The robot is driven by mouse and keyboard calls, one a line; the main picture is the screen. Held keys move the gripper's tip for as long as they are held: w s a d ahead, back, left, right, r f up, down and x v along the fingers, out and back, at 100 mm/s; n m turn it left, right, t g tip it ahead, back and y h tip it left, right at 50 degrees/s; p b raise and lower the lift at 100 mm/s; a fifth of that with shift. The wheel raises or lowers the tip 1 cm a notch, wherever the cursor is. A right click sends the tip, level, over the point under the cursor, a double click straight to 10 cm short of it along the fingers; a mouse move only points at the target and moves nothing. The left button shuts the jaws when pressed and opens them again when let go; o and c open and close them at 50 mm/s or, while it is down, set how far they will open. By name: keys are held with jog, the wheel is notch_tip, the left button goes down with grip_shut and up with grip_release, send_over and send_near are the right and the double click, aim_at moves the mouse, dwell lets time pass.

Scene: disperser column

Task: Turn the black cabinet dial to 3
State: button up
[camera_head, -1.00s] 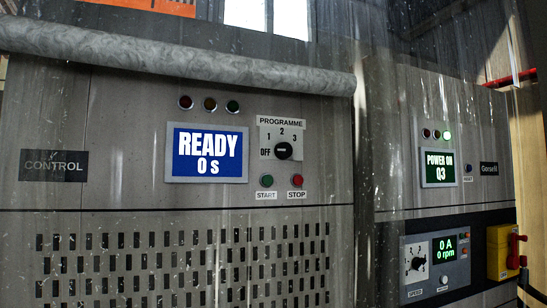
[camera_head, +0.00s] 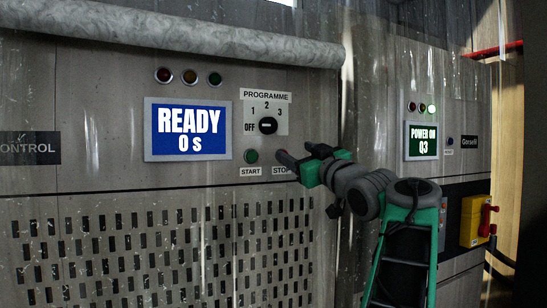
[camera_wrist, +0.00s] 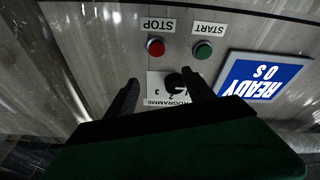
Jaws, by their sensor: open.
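The black cabinet dial (camera_head: 267,125) sits on a white plate (camera_head: 278,104) marked PROGRAMME, with OFF, 1, 2 and 3 around it. Its pale mark appears to point left toward OFF. My gripper (camera_head: 290,158) is open and empty, below and slightly right of the dial, in front of the STOP button area. In the wrist view, which is upside down, the dial (camera_wrist: 174,81) shows between my two dark fingers (camera_wrist: 164,87), nearer the right one. The gripper looks apart from the panel. The STOP button is largely hidden in the head view.
The green START button (camera_head: 252,156) and red STOP button (camera_wrist: 156,47) sit below the dial. A blue screen (camera_head: 188,130) reads READY 0 s. At right are a green screen (camera_head: 423,140) and a yellow box with red handle (camera_head: 474,221). A grey roll (camera_head: 170,32) runs above.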

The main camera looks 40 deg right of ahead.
aim_at(271, 127)
jog(key=w+r+p, duration=0.1)
jog(key=w+r, duration=0.1)
jog(key=w+a+r+n+t+y+p, duration=0.1)
jog(key=w+r, duration=0.1)
jog(key=w+r+y+p, duration=0.1)
jog(key=w+r+p, duration=0.1)
jog(key=w, duration=0.1)
jog(key=shift+a+n+t, duration=0.3)
jog(key=shift+a+t, duration=0.1)
jog(key=shift+c, duration=0.3)
grip_shut()
